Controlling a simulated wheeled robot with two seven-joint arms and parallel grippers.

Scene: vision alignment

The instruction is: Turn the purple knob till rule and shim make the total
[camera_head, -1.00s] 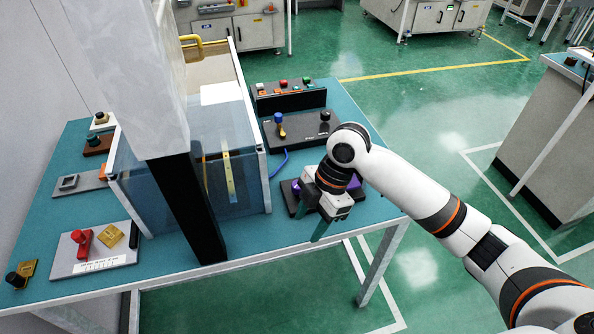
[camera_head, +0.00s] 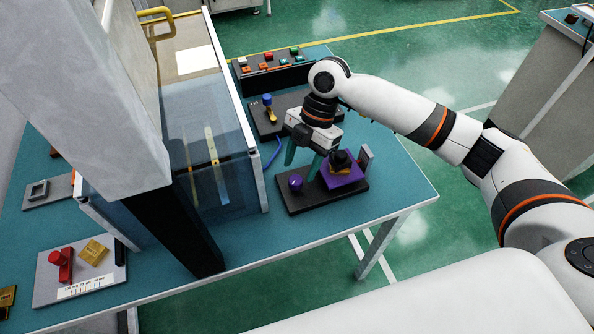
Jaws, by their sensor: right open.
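The round purple knob (camera_head: 296,183) stands at the left end of a black base plate (camera_head: 310,200) on the near right of the table. A purple block (camera_head: 345,181) with a gold piece and a dark knob on it sits at the plate's right. My right gripper (camera_head: 303,161) is open, its two green fingers pointing down just behind and above the purple knob; I see nothing between them. A yellow upright strip (camera_head: 215,160), perhaps the rule, shows through the glass of the enclosure. I cannot make out the shim or any readings. My left gripper is not in view.
The glass enclosure (camera_head: 240,140) and a grey column (camera_head: 110,110) stand left of the gripper. Behind it are a black panel with a blue knob (camera_head: 267,99) and a button box (camera_head: 270,75). A plate with a red handle (camera_head: 61,262) lies front left. The table's right corner is clear.

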